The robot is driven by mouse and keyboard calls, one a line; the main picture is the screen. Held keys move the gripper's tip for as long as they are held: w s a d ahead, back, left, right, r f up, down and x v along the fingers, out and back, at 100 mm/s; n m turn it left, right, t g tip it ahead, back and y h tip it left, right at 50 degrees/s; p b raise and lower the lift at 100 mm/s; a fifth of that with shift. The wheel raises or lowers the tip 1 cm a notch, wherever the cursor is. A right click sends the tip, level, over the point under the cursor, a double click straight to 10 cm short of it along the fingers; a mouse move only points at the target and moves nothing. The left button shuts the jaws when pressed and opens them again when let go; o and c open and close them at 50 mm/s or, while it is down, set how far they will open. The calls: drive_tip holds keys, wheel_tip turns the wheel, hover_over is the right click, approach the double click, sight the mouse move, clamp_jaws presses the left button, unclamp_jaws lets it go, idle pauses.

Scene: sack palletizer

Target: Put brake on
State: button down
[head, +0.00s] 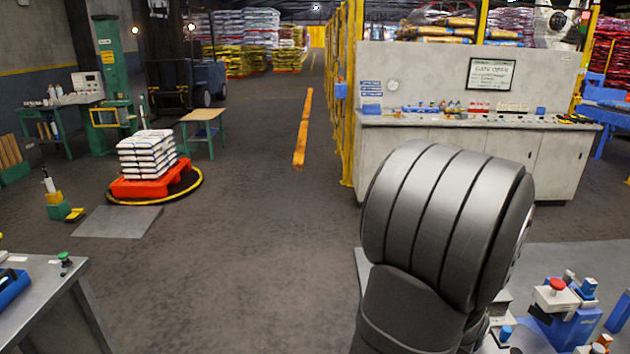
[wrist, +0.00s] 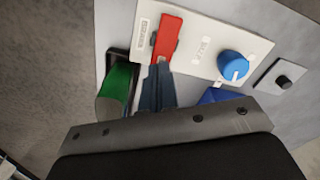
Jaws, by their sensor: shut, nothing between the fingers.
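In the wrist view, my gripper (wrist: 158,72) has its dark fingers shut together, with nothing between them. The fingertips are at the lower end of a red lever (wrist: 165,38) on a pale plate (wrist: 205,50); I cannot tell whether they touch it. A green handle (wrist: 115,85) sits left of the fingers, by a dark slot. A blue knob (wrist: 235,66) with a white mark is on the plate to the right. In the head view my arm hides the gripper.
In the wrist view, a small box with a black button (wrist: 284,82) lies right of the plate. In the head view, a control desk (head: 470,150) stands behind my arm, and a red button (head: 557,285) is at lower right. A red pallet of sacks (head: 150,182) stands left.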

drive_tip(key=shift+s+a+f, duration=0.1)
drive_tip(key=shift+f, duration=0.75)
drive_tip(key=shift+r, duration=0.1)
drive_tip(key=shift+r, duration=3.45)
drive_tip(key=shift+f, duration=3.45)
drive_tip(key=shift+r, duration=0.1)
